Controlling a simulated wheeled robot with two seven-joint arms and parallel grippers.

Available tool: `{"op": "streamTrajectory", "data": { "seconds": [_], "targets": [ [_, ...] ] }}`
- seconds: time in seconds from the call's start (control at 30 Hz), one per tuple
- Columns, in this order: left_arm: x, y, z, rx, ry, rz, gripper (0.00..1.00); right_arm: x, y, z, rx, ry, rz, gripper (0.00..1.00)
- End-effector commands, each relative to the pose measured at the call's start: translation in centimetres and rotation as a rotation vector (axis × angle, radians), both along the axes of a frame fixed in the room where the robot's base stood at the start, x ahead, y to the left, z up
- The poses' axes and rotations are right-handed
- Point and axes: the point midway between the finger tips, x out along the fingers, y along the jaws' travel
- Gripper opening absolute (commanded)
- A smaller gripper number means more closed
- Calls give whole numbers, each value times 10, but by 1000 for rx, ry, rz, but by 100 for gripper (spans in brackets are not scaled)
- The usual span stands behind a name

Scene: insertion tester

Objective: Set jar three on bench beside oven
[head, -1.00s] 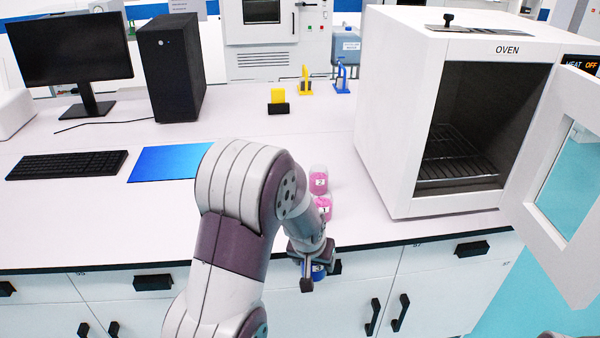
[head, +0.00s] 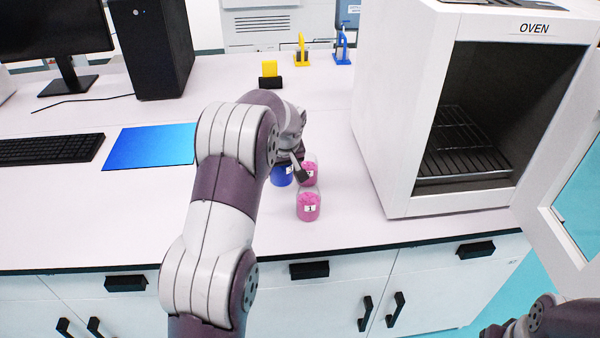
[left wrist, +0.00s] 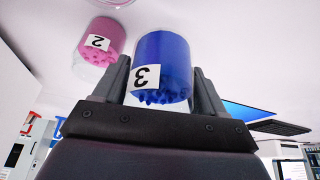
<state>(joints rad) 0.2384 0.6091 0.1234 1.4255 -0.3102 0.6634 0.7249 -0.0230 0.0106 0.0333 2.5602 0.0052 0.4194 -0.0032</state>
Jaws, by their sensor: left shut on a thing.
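Jar three (head: 281,175), blue with a white label, is in the grasp of my left gripper (head: 292,168) over the bench (head: 130,225), left of the oven (head: 388,110). In the left wrist view jar three (left wrist: 163,55) sits between both fingers of the left gripper (left wrist: 163,85), its label 3 facing the camera. Whether its base touches the bench I cannot tell. Pink jar 2 (head: 311,174) stands just right of it, partly behind a finger; it also shows in the left wrist view (left wrist: 98,45). Pink jar 1 (head: 308,207) stands nearer the front edge. My right gripper is not visible.
The oven door (head: 570,190) hangs open at the right. A blue sheet (head: 150,148) and a keyboard (head: 48,149) lie at the left. Yellow (head: 301,52) and blue (head: 342,48) stands are farther back. Bench between the jars and oven is clear.

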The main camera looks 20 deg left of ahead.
Motion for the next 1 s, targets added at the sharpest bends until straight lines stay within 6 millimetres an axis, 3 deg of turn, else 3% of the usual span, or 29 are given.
{"op": "streamTrajectory", "data": {
  "seconds": [0.33,0.77,0.8,0.83,1.0],
  "targets": [
    [0,0,-62,0,-2,-2,36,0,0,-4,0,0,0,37],
    [1,0,-72,0,-4,-1,36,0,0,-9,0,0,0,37],
    [0,0,-70,0,-4,-1,84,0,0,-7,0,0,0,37],
    [0,0,-70,-1,-3,-1,94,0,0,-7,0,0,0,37],
    [0,0,-70,0,-3,-2,97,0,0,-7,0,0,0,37]
  ]
}}
